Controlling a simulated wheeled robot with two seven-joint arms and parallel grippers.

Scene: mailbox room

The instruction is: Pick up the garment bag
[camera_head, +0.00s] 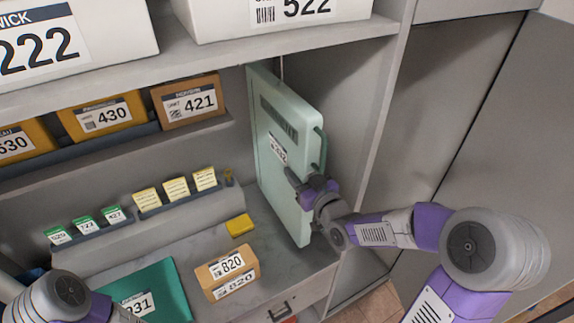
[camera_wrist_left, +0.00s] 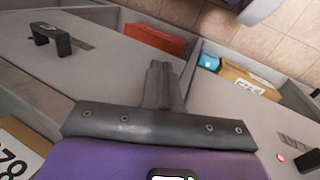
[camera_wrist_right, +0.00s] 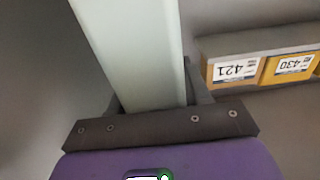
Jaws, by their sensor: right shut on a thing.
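The garment bag (camera_head: 280,150) is a pale green, flat, upright case with a dark panel, a white label and a handle on its right edge. It stands slightly tilted beside the cabinet's right wall. My right gripper (camera_head: 308,190) is shut on its right edge, below the handle. In the right wrist view the garment bag (camera_wrist_right: 135,50) lies between the fingers (camera_wrist_right: 155,100). My left arm enters at the lower left of the head view, its fingers out of sight there. In the left wrist view my left gripper (camera_wrist_left: 162,85) has its fingers together, empty.
A small carton (camera_head: 228,272), a yellow block (camera_head: 239,225) and a green folder (camera_head: 150,290) lie on the counter left of the bag. Shelf boxes (camera_head: 187,101) sit behind. An open drawer with an orange item (camera_wrist_left: 150,38) shows below my left gripper.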

